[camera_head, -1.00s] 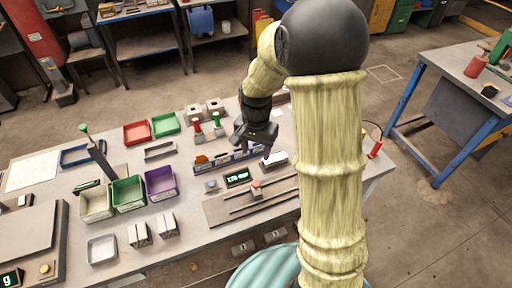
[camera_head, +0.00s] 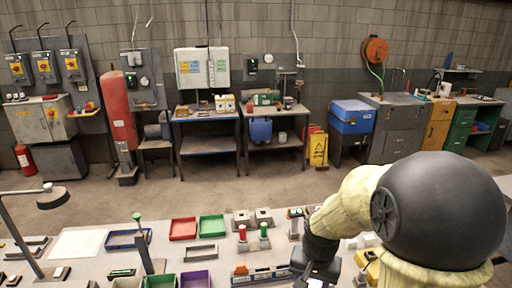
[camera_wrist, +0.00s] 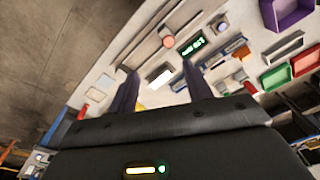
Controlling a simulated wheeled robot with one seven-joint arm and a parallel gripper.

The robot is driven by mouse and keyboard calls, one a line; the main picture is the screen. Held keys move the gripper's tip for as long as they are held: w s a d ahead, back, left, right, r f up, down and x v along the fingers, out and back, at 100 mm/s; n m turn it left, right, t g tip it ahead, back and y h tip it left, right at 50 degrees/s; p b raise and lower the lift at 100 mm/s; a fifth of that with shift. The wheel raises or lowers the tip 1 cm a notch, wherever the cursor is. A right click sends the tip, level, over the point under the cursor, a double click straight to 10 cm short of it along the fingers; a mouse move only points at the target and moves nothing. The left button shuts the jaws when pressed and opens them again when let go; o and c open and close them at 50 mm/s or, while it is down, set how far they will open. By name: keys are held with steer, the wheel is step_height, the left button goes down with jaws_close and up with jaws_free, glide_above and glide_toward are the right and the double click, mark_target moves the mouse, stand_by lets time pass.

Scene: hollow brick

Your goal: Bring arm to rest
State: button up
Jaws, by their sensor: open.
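My gripper (camera_head: 318,270) hangs over the right part of the workbench (camera_head: 75,243), partly cut off at the bottom of the head view. My pale arm with its dark round joint fills the lower right of that view. In the wrist view my gripper (camera_wrist: 160,80) has its two dark fingers spread apart with nothing held between them. A small white-topped block (camera_wrist: 160,76) shows beyond the gap, on the bench below. The gripper looks clear of the bench things, but its exact height cannot be told.
On the bench are a red tray (camera_head: 183,229), a green tray (camera_head: 212,226), a purple bin (camera_head: 196,279) and a green-topped post (camera_head: 143,243). A lamp (camera_head: 55,196) stands at the left. Open floor (camera_head: 220,188) lies behind the bench, before the wall cabinets.

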steer(key=s+d+n+t, duration=0.1)
steer(key=s+n, duration=0.3)
steer(key=s, duration=0.3)
steer(key=shift+s+r+t, duration=0.3)
steer(key=shift+r, duration=0.1)
steer(key=shift+d, duration=0.1)
stand_by(0.5)
steer(key=c, duration=0.3)
steer(key=shift+w, duration=0.1)
